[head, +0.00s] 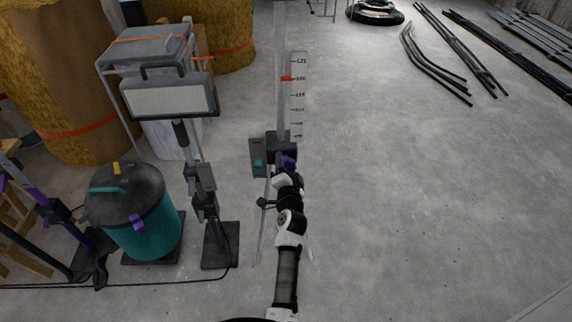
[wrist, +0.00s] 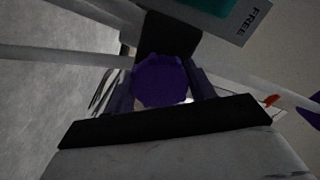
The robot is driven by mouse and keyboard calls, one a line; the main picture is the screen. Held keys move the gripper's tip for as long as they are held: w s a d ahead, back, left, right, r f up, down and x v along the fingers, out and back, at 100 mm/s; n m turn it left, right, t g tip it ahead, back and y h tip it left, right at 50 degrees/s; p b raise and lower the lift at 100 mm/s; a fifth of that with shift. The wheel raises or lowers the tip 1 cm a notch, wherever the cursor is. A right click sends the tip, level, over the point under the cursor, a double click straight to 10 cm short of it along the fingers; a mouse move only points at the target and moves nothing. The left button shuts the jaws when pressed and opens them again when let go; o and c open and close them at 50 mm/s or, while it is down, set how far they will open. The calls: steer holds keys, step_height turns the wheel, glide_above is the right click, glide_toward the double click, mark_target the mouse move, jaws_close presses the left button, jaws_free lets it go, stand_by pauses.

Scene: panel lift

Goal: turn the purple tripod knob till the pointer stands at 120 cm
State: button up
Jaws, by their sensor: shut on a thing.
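The purple knob (head: 288,161) sits low on the grey tripod column (head: 280,60), at a dark block. In the wrist view the knob (wrist: 160,80) is round with a scalloped rim. My gripper (head: 287,170) is shut on it, with one finger on each side in the wrist view (wrist: 161,92). The upright white scale (head: 299,95) stands beside the column. The red pointer (head: 287,78) stands at about the second label from the top; the print is too small to read surely.
A grey box with a teal part (head: 258,162) is beside the knob; its label reads FREE in the wrist view (wrist: 258,15). A work lamp (head: 170,98) and teal bin (head: 145,225) stand left. Floor at right is clear; pipes (head: 455,50) lie farther back.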

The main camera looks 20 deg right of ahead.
steer(key=shift+r+m, duration=0.1)
steer(key=shift+m, duration=0.2)
steer(key=o, duration=1)
